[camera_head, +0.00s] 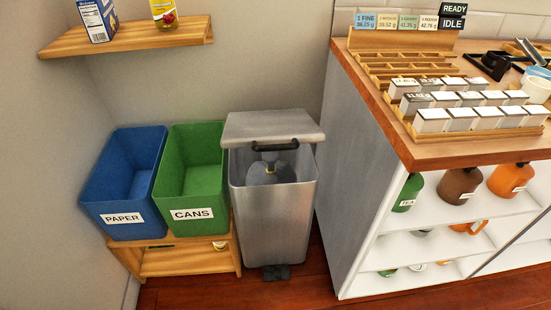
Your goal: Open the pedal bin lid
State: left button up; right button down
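The steel pedal bin (272,225) stands on the floor between the green bin and the counter. Its grey lid (262,125) is up off the front rim, leaving a gap through which the inside shows. I cannot tell exactly how far it is tilted. A dark handle (275,146) is on the lid's front edge. A dark grey rounded thing with a small yellow band (270,175), perhaps a tied bag, sits inside. The black pedal (276,272) is at the bin's foot. Neither of my grippers is in view.
A blue PAPER bin (122,183) and a green CANS bin (191,165) stand on a low wooden stand (185,262) at left. The counter (365,200) is close on the right. A wall shelf (130,38) hangs above left. Red floor is clear in front.

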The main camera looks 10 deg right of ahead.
aim_at(270, 130)
jog(key=l+u, duration=0.2)
jog(key=u, duration=0.15)
jog(key=k+l+u, duration=0.15)
jog(key=u, duration=0.2)
jog(key=k+l+u, duration=0.1)
jog(key=l+u, duration=0.25)
jog(key=j, duration=0.1)
